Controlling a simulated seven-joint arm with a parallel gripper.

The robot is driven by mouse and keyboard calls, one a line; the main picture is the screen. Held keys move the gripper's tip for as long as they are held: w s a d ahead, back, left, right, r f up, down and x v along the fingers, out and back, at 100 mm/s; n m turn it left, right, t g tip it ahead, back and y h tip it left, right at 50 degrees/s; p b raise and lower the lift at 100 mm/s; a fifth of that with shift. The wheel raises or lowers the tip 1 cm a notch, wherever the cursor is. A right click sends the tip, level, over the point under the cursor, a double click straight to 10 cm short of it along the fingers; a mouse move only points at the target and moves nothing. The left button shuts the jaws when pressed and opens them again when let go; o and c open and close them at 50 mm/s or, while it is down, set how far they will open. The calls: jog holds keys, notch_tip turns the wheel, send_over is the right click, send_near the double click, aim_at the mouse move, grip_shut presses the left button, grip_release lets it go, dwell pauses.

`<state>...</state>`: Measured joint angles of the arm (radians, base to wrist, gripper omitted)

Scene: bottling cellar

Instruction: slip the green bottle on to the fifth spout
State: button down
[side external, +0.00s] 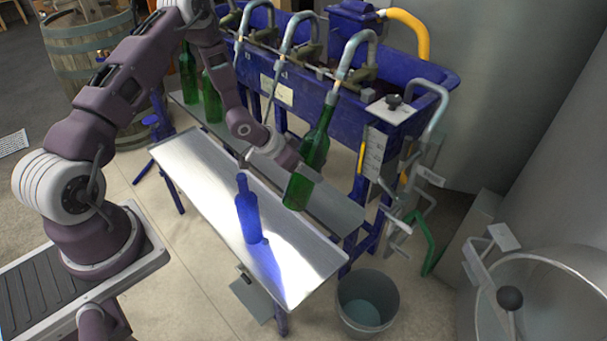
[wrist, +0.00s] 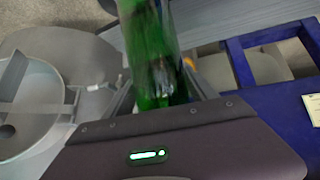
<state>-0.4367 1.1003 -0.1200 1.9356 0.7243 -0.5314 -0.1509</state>
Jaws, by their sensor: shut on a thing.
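The green bottle (side external: 317,145) is held tilted, its neck up and to the right and its base lower left, above the metal bench. My gripper (side external: 303,172) is shut around its body. In the wrist view the bottle (wrist: 150,45) stands blurred between the fingers of my gripper (wrist: 158,92). The bottle's mouth is at the lower tip of a curved grey spout (side external: 344,65) on the blue trough. I cannot tell whether the mouth is around the tip or just in front of it. Other spouts (side external: 290,40) stand to the left; the spout's number is not readable.
A blue bottle (side external: 248,212) stands on the metal bench (side external: 190,165). Two green bottles (side external: 211,98) stand behind at the left. The blue trough (side external: 400,125) lies behind the held bottle. A grey bucket (side external: 345,318) is on the floor; valves and pipes (side external: 405,200) are at right.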

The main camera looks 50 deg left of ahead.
jog(key=shift+w+r, duration=0.25)
jog(key=shift+r, duration=0.15)
jog(key=shift+w+f+t, duration=0.8)
jog(key=shift+w+f, duration=0.3)
jog(key=shift+w, duration=0.2)
jog(key=shift+w+f+t, duration=0.4)
jog(key=shift+w+t, duration=0.05)
jog(key=shift+w, duration=0.35)
jog(key=shift+w+f+t, duration=0.4)
jog(key=shift+w+t, duration=0.05)
jog(key=shift+w, duration=0.3)
jog(key=shift+s+f, duration=0.1)
jog(key=shift+f, duration=0.85)
jog(key=shift+c, duration=1)
grip_release()
jog(key=shift+s, duration=0.15)
